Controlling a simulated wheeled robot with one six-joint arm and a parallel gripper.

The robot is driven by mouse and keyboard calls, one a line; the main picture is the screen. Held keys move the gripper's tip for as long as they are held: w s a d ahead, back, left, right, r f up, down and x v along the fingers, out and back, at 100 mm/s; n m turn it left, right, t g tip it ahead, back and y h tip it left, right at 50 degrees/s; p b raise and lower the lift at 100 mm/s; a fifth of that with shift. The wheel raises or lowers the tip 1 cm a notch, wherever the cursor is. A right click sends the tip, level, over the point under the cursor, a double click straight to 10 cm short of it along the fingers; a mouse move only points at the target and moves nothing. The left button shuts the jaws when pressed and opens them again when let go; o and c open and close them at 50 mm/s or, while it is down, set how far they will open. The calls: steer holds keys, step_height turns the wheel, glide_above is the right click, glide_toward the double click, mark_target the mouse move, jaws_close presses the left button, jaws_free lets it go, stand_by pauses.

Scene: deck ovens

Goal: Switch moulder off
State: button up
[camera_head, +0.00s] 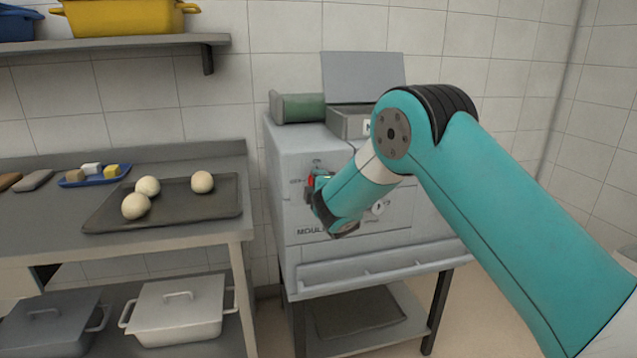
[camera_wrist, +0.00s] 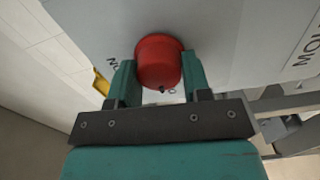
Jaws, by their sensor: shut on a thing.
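The moulder (camera_head: 298,215) is a grey machine on a dark stand, right of the table. A red knob (camera_wrist: 159,62) on its front panel fills the middle of the wrist view, with partly hidden lettering around it. My gripper (camera_wrist: 158,75) is at the front panel, its two teal fingers on either side of the red knob and shut on it. In the head view my gripper (camera_head: 318,196) is mostly hidden by my own wrist, and only a sliver of red (camera_head: 311,181) shows beside it.
A steel table (camera_head: 200,241) stands left with a dark tray (camera_head: 110,222) of several dough balls and a blue tray (camera_head: 72,183) of small blocks. Lidded pots sit below. A shelf (camera_head: 120,45) is above. A green roller (camera_head: 300,107) lies on top of the moulder.

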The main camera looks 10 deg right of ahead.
steer(key=shift+n, duration=0.6)
steer(key=o, duration=0.9)
steer(key=s+b, duration=0.7)
steer(key=s, duration=1)
steer(key=shift+s+b, duration=0.2)
steer(key=shift+b, duration=0.15)
